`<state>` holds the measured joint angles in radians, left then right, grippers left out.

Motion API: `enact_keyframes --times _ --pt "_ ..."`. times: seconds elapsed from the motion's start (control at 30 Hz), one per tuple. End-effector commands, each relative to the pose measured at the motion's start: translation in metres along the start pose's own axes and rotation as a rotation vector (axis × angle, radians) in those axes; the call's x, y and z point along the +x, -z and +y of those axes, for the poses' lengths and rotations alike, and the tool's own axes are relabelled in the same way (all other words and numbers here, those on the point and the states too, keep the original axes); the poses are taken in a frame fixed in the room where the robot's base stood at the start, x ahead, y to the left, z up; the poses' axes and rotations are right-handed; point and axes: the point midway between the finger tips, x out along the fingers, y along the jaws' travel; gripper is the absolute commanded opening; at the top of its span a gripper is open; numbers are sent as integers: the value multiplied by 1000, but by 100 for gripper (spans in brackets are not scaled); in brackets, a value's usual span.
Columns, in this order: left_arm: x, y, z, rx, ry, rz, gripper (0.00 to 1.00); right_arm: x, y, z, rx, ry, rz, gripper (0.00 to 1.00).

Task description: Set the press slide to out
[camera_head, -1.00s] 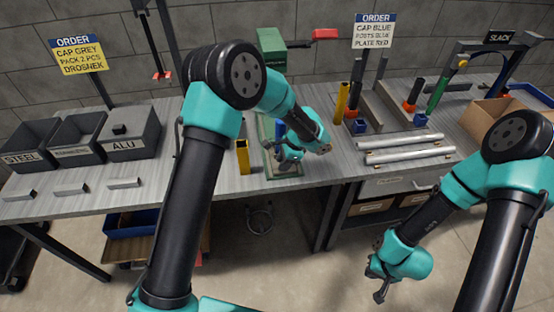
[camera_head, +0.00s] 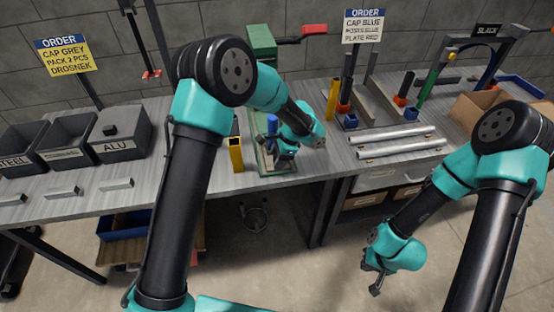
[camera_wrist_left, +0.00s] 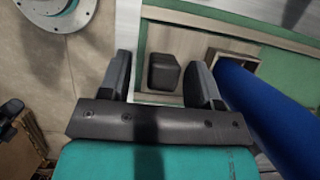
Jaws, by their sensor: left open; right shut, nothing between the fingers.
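The press, a green stand (camera_head: 262,45) with a red-ended lever (camera_head: 313,30), stands at the back middle of the bench. Its green base (camera_head: 264,165) reaches toward the front edge. In the left wrist view a dark, block-shaped knob (camera_wrist_left: 164,72) sits on a pale slide plate (camera_wrist_left: 160,38) edged in green. My left gripper (camera_head: 284,150) is low over the base. Its open fingers (camera_wrist_left: 160,80) stand on both sides of the knob, with gaps visible. My right gripper (camera_head: 375,280) is shut and empty, in front of the bench.
A blue cylinder (camera_wrist_left: 265,110) stands close to the right finger in the wrist view, by a square opening; it also shows in the head view (camera_head: 272,124). A yellow square tube (camera_head: 236,155) stands left of the press base. Silver bars (camera_head: 395,140) lie at right.

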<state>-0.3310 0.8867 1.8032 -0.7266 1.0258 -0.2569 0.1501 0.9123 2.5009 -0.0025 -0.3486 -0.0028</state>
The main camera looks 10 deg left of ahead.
Motion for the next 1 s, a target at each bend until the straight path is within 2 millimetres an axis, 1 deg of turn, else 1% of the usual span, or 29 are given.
enact_keyframes --times 0.27,0.7,0.83,1.0 --pt "-46 1 0 -1 3 4 57 0 0 0 0 0 0 0" --pt "-131 1 1 0 2 3 57 0 0 0 0 0 0 0" --pt "-150 1 0 0 2 3 57 0 0 0 0 0 0 0" --pt "-163 1 1 0 0 2 57 0 0 0 0 0 0 0"
